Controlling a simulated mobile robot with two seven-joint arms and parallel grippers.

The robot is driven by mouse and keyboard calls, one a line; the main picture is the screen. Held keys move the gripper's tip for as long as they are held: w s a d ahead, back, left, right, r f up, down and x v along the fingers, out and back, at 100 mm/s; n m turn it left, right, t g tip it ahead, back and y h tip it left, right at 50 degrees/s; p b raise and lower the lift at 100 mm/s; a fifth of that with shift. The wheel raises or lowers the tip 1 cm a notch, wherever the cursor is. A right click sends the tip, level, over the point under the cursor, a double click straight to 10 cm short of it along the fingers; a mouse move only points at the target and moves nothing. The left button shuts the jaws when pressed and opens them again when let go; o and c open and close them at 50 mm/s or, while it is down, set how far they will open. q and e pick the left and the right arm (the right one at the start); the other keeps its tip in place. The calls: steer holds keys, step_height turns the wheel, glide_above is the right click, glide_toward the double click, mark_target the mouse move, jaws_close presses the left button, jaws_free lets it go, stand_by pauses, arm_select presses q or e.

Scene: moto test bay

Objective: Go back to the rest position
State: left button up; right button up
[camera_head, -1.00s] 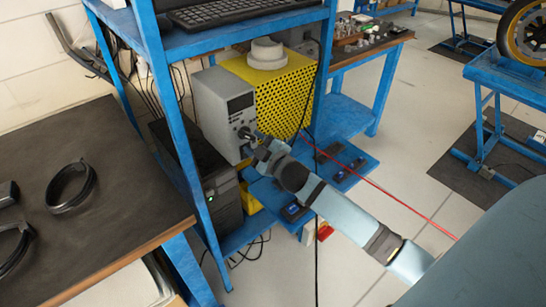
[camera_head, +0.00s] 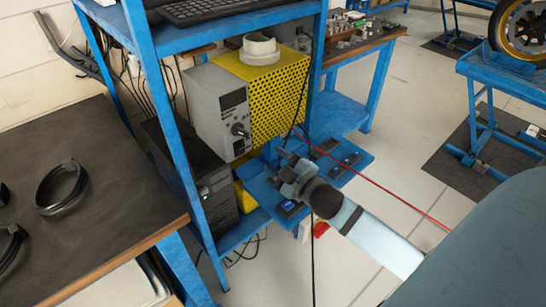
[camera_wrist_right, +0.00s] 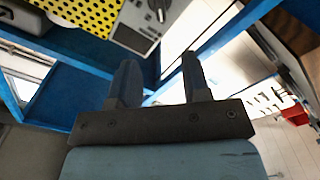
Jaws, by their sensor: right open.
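My right gripper (camera_head: 278,163) is in front of the blue shelf rack, just right of the grey instrument box (camera_head: 216,105) and below the yellow perforated box (camera_head: 272,95). In the right wrist view the gripper (camera_wrist_right: 158,75) has its two fingers apart with nothing between them. The grey box's face and knob (camera_wrist_right: 150,12) show beyond the fingers at the top of that view. My right forearm runs from the lower right of the head view. My left gripper is not in view.
A blue rack post (camera_head: 180,150) stands left of the gripper. A dark computer tower (camera_head: 200,175) is on the lower shelf. A dark worktable (camera_head: 110,180) with a black ring (camera_head: 62,188) is at left. A wheel stand (camera_head: 510,80) is at right.

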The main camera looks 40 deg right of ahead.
steer(key=s+a+f+m+g+y+p, duration=0.1)
steer(key=s+a+f+m+g+p, duration=0.6)
steer(key=s+a+f, duration=0.7)
steer(key=s+p, duration=0.2)
steer(key=s, duration=0.1)
steer(key=shift+s+y, duration=0.25)
steer(key=shift+y, duration=0.05)
steer(key=shift+a+r, duration=0.1)
